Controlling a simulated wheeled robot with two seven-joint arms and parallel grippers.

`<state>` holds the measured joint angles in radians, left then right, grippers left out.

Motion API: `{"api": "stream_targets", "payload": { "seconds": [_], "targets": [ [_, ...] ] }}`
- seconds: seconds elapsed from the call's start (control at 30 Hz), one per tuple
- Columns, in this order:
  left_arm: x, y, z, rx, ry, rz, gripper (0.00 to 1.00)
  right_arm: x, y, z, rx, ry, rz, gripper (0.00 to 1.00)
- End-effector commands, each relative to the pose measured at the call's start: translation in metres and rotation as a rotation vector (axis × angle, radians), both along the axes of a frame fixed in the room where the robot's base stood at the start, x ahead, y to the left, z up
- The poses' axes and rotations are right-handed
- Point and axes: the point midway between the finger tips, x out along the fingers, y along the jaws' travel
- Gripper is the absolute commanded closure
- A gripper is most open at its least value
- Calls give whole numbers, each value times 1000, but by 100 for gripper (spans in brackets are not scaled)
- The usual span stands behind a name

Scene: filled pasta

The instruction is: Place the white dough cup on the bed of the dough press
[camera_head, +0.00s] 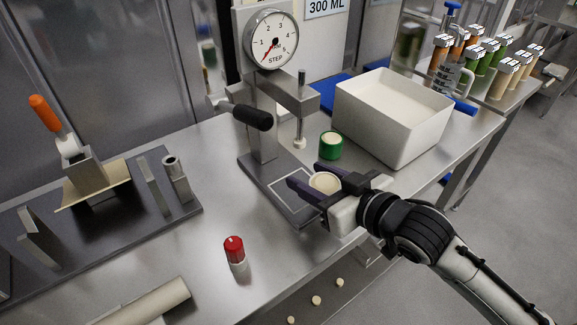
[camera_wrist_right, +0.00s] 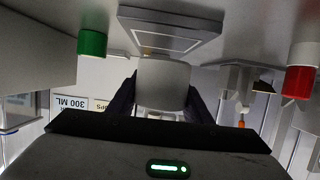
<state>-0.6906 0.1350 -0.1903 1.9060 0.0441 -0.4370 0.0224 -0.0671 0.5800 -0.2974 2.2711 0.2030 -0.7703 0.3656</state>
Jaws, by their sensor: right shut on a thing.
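The white dough cup (camera_head: 324,183) is a short round cup with a pale filling, held upright between the dark fingers of my right gripper (camera_head: 304,178). In the right wrist view the cup (camera_wrist_right: 163,84) sits between both fingers (camera_wrist_right: 160,95). The dough press (camera_head: 262,125) has a dark flat bed (camera_head: 262,180) with a white outlined square. The cup appears over the right side of the bed, beside the outlined square; I cannot tell if it touches. The bed also shows in the right wrist view (camera_wrist_right: 170,22). My left gripper is not in view.
A green round container (camera_head: 330,146) stands just behind the cup, near a large white bin (camera_head: 392,125). A red-capped shaker (camera_head: 235,252) stands front left. A dark board (camera_head: 120,225) with metal blocks lies left. The press plunger (camera_head: 300,140) hangs above the bed's back right.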

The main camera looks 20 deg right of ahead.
Motion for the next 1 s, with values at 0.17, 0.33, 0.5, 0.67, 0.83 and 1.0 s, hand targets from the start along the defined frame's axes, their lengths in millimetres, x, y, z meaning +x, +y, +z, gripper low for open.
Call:
{"api": "stream_targets", "payload": {
  "seconds": [0.17,0.33,0.5,0.67,0.83,1.0],
  "targets": [
    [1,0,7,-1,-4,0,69,43,15,3,3,-3,-2,80],
    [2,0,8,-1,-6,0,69,62,23,1,2,-2,0,80],
    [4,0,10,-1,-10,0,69,77,28,0,1,-1,-1,80],
    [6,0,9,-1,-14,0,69,74,27,-29,-1,4,-1,80],
    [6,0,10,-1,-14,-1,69,74,27,-35,0,0,0,80],
    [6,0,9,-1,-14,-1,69,74,27,-35,0,0,0,80]
  ]
}}
